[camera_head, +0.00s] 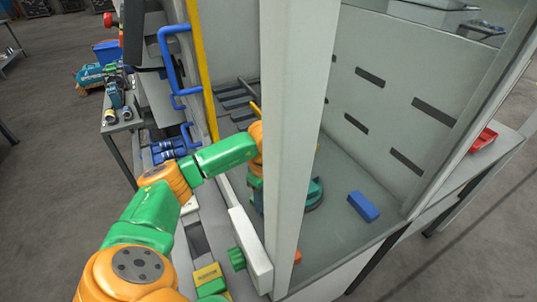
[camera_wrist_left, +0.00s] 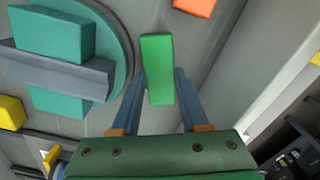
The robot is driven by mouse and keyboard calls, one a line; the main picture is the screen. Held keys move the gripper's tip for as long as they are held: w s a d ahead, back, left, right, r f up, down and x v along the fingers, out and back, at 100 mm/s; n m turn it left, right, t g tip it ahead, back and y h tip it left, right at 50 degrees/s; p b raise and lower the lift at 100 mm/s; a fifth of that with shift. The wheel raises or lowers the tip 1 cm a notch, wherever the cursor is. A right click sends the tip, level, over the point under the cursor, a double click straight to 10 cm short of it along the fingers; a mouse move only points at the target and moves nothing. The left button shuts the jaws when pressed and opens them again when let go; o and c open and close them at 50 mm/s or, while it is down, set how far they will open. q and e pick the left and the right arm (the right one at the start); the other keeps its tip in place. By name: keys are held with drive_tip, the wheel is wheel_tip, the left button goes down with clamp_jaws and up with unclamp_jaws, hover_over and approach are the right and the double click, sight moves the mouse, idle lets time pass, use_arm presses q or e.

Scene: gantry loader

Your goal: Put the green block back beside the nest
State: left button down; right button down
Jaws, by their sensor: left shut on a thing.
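The green block (camera_wrist_left: 158,70) is held between the fingers of my left gripper (camera_wrist_left: 160,88), which is shut on it. In the left wrist view, a round teal fixture (camera_wrist_left: 122,40), which looks like the nest, lies to the left of the green block. A teal block (camera_wrist_left: 50,36) with a grey bar across it sits on the fixture. In the head view, part of the round fixture (camera_head: 314,196) shows to the right of a pale post, and my left arm reaches in behind that post. The post hides the left fingertips and the green block there. My right gripper is not in view.
The pale post (camera_head: 292,130) stands close to my left arm. A blue block (camera_head: 363,206) lies on the bay floor (camera_head: 345,240) to the right, with bare floor around it. An orange piece (camera_wrist_left: 195,6) shows at the top of the wrist view, and a yellow piece (camera_wrist_left: 11,113) at left.

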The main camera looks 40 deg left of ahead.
use_arm(q)
drive_tip(key=shift+f, duration=0.85)
drive_tip(key=c, duration=0.7)
unclamp_jaws()
drive_tip(key=shift+r, duration=0.1)
